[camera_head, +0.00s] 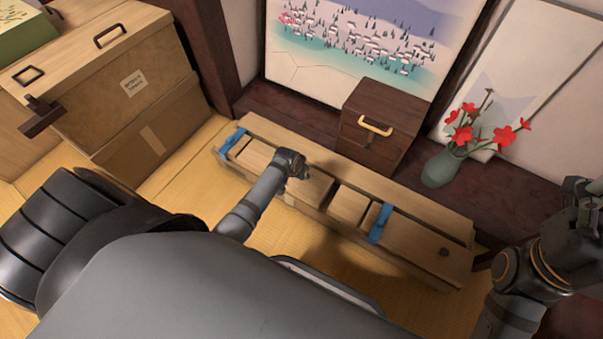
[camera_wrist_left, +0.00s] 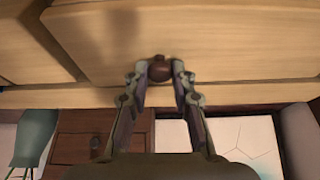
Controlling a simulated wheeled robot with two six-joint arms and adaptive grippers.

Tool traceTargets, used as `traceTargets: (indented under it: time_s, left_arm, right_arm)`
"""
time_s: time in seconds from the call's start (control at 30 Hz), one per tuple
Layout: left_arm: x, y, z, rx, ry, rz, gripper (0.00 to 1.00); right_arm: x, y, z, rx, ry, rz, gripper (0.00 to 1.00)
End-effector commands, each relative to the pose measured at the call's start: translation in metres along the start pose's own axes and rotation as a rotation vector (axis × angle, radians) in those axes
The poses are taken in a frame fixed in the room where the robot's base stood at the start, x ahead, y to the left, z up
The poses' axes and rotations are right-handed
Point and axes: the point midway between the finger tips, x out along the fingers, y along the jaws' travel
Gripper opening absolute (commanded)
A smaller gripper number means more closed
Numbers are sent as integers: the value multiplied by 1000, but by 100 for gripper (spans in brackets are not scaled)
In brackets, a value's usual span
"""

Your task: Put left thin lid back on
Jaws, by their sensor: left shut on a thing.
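A long, low wooden box (camera_head: 270,128) lies in front of the dark ledge. My left gripper (camera_head: 298,172) is over its left half. In the left wrist view, the fingertips of my left gripper (camera_wrist_left: 160,75) are shut on a small dark round knob (camera_wrist_left: 158,68) on a pale wooden lid (camera_wrist_left: 210,38). Part of this lid (camera_head: 314,190) shows beside the gripper in the head view. I cannot tell whether it sits flush. A right-hand section (camera_head: 425,255) of the box top carries another dark knob (camera_head: 444,252). My right gripper (camera_head: 580,188) is at the right edge, its fingers unclear.
Blue bands (camera_head: 380,222) cross the box. A small brown drawer chest (camera_head: 365,150) and a green vase (camera_head: 443,168) with red flowers stand on the ledge behind it. Large wooden boxes (camera_head: 150,95) stand at the left. Yellow tatami (camera_head: 190,185) shows in front.

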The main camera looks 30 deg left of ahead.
Motion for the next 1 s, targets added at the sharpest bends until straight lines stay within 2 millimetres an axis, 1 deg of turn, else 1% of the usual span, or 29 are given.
traceTargets:
  time_s: [0.17, 0.43, 0.77, 0.8, 0.93, 0.97, 1.0]
  left_arm:
    - [0, 0, 0, 0, 1, 0, 0]
    - [1, 0, 0, 0, 1, 0, 0]
    - [2, 0, 1, -1, 0, 0, 0]
    - [2, 0, 1, 0, 0, 0, 30]
    - [2, 0, 1, 0, 0, 0, 48]
    - [2, 0, 1, 0, 0, 0, 51]
    - [2, 0, 1, 0, 0, 0, 51]
  right_arm:
    - [0, 0, 0, -1, -4, 3, 80]
    - [6, 1, 0, 0, -2, 1, 80]
    - [5, 1, 0, 0, -1, 1, 80]
    - [5, 1, 0, 0, -1, 1, 80]
    - [5, 1, 0, 0, -1, 1, 80]
    - [5, 1, 0, 0, -1, 1, 80]
    - [5, 1, 0, 0, -1, 1, 80]
